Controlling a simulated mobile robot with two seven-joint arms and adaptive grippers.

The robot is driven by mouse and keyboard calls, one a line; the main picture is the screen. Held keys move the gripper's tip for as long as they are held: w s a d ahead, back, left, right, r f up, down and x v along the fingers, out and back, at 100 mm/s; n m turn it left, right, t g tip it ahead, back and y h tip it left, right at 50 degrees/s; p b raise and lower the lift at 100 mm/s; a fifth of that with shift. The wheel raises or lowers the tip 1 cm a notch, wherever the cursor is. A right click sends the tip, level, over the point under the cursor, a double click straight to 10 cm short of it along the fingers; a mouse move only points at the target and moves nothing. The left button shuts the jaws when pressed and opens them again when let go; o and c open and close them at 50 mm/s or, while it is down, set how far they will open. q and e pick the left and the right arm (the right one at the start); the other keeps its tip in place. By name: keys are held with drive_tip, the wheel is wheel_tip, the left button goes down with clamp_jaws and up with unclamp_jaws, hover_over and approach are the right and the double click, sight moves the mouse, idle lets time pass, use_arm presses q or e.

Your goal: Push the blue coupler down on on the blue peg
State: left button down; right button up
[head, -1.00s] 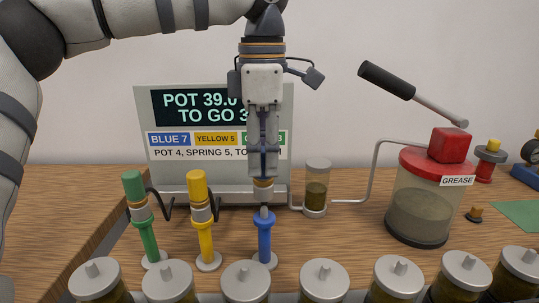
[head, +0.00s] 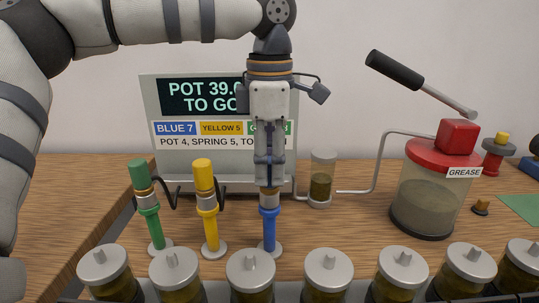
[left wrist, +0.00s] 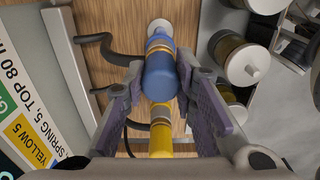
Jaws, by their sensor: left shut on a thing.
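The blue peg (head: 269,232) stands upright on a round pale base on the table. My left gripper (head: 268,188) points straight down above it, shut on the blue coupler (left wrist: 160,76). In the left wrist view the coupler is between the two finger pads of my left gripper (left wrist: 159,84), in line with the blue peg (left wrist: 157,36). In the head view the fingers hide most of the coupler. Its lower metal band meets the top of the peg with no clear gap; how far it is seated I cannot tell. My right gripper is not in view.
Left of the blue peg stand a yellow peg with its coupler (head: 203,175) and a green one (head: 139,175). A sign panel (head: 165,160) is behind. Several lidded jars (head: 328,265) line the front. A grease pot (head: 425,205) stands at right.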

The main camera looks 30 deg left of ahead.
use_arm(q)
drive_tip(key=c, duration=1.2)
unclamp_jaws()
drive_tip(key=shift+f, duration=0.15)
drive_tip(key=shift+c, duration=0.2)
drive_tip(key=shift+r, duration=2.5)
wheel_tip(320, 180, up, 8)
